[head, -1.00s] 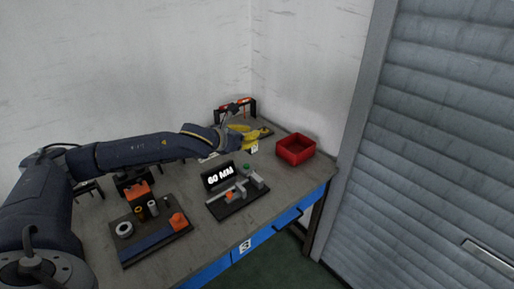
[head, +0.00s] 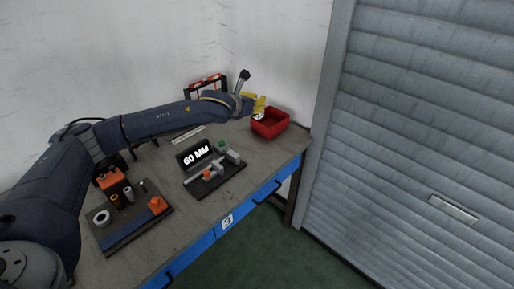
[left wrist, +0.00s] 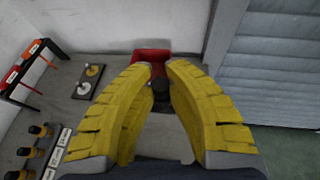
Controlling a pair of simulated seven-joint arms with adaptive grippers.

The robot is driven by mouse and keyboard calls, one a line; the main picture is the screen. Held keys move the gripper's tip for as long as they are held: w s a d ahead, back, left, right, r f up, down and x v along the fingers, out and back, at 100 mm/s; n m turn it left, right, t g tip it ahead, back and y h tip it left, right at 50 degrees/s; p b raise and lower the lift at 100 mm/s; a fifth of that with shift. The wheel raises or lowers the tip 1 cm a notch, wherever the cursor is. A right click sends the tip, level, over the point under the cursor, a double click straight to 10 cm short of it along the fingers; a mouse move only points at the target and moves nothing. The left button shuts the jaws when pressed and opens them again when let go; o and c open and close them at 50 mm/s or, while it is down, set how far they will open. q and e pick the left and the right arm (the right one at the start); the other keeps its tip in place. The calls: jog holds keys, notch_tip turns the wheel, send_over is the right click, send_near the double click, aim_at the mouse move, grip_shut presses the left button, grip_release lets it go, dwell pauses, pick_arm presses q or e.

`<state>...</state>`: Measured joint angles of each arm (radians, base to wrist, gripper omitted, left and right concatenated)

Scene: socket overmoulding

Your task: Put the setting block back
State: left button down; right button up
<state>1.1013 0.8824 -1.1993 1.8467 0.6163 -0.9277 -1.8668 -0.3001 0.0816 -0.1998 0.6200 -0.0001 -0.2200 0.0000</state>
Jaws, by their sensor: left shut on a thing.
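My left gripper (head: 259,106) is at the near left side of the red bin, above the back right of the table. In the left wrist view its yellow fingers (left wrist: 160,72) are closed around a small dark piece (left wrist: 161,88), mostly hidden between the tips. I cannot tell for sure that this is the setting block. A small pale patch shows under the fingers in the head view. My right gripper is out of view.
The red bin (head: 283,129) stands at the table's right end. A black fixture (head: 231,178) with a "60 MM" display (head: 197,155) is mid-table. A dark tray (head: 119,243) with a ring and small parts lies front left. A red-and-black rack (left wrist: 27,68) stands at the back.

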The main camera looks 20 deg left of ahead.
pick_arm(q)
notch_tip(320, 180, down, 18)
jog(key=shift+f, duration=0.2)
dwell(0.5)
jog(key=shift+f, duration=0.15)
jog(key=c, duration=1.4)
grip_release()
jog(key=shift+s, duration=0.1)
jog(key=v, duration=1.2)
